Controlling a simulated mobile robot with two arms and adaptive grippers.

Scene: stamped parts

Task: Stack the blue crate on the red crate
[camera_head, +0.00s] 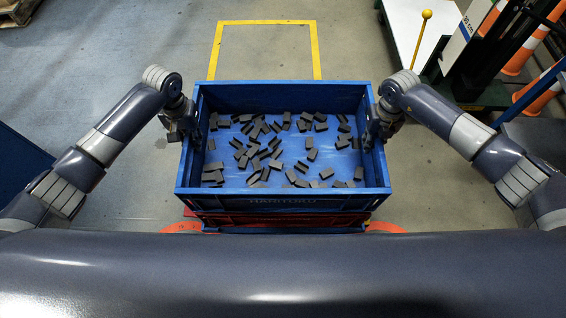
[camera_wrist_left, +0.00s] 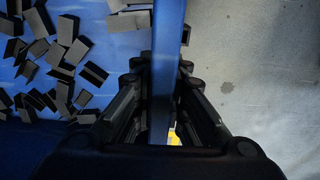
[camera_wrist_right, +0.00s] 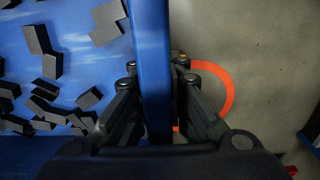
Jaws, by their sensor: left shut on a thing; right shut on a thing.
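The blue crate (camera_head: 281,88), filled with several loose dark stamped parts, is in the middle of the head view. My left gripper (camera_head: 190,128) is shut on its left wall; the left wrist view shows the fingers (camera_wrist_left: 163,75) on both sides of the wall (camera_wrist_left: 166,45). My right gripper (camera_head: 377,125) is shut on its right wall; the right wrist view shows the fingers (camera_wrist_right: 155,80) around the wall (camera_wrist_right: 150,40). The red crate (camera_head: 280,218) shows as a strip below the blue crate's near side. Whether the two crates touch is hidden.
Another blue surface shows below the red strip. Orange-red curved floor markings (camera_head: 384,227) lie at both sides. A yellow floor outline (camera_head: 265,24) lies beyond the crate. A white cart (camera_head: 410,30) and orange-white cones (camera_head: 540,92) stand at the upper right.

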